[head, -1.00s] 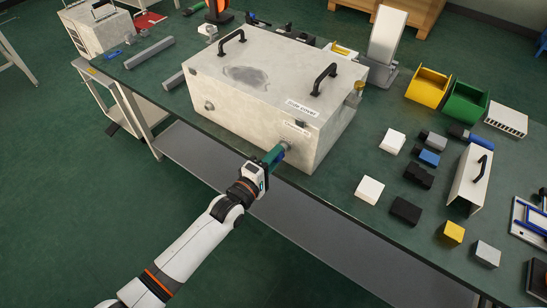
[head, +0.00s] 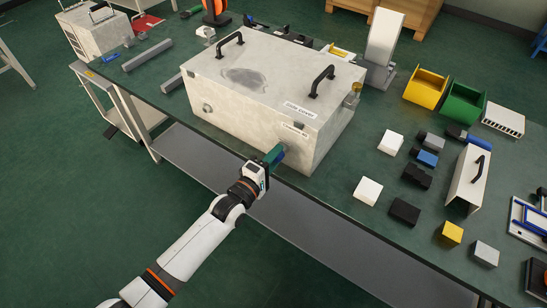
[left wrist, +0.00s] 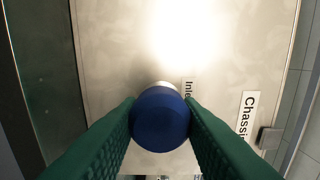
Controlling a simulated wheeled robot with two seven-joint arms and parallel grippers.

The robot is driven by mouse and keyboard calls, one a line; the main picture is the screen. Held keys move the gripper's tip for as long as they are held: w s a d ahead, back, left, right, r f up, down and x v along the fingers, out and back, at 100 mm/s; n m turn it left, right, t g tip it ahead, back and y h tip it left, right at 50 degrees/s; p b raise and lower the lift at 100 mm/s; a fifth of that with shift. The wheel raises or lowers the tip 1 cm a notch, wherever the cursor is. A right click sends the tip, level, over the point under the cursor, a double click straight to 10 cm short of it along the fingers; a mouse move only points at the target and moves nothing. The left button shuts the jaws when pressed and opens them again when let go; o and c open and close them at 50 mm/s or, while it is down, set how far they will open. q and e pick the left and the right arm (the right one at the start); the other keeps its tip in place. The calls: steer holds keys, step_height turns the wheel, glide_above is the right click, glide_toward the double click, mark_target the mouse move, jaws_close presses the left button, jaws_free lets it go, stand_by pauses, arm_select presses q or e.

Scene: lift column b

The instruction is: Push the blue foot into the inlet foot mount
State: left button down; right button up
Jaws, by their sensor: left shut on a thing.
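The blue foot (left wrist: 159,118) is a round dark blue piece, clasped between the green fingers of my left gripper (left wrist: 160,122) in the left wrist view. In the head view the left gripper (head: 275,156) is at the lower right of the chassis' near face. The chassis (head: 235,122) is a large pale metal box. A pale round part, apparently the inlet foot mount (left wrist: 161,85), shows just past the foot, next to a label starting "Inle". The foot hides most of it. I cannot tell how far the foot is seated. My right gripper is not in view.
The green table (head: 330,205) bears several small blocks right of the chassis. A yellow bin (head: 425,88), a green bin (head: 464,103) and a white handled cover (head: 468,178) stand further right. Two black handles (head: 322,80) rise from the chassis top. Open floor lies in front.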

arm_select(q)
steer(key=shift+w+d+r, duration=0.1)
stand_by(0.3)
steer(key=c, duration=0.9)
jaws_free()
steer(key=shift+c, duration=0.2)
steer(key=v, duration=1.2)
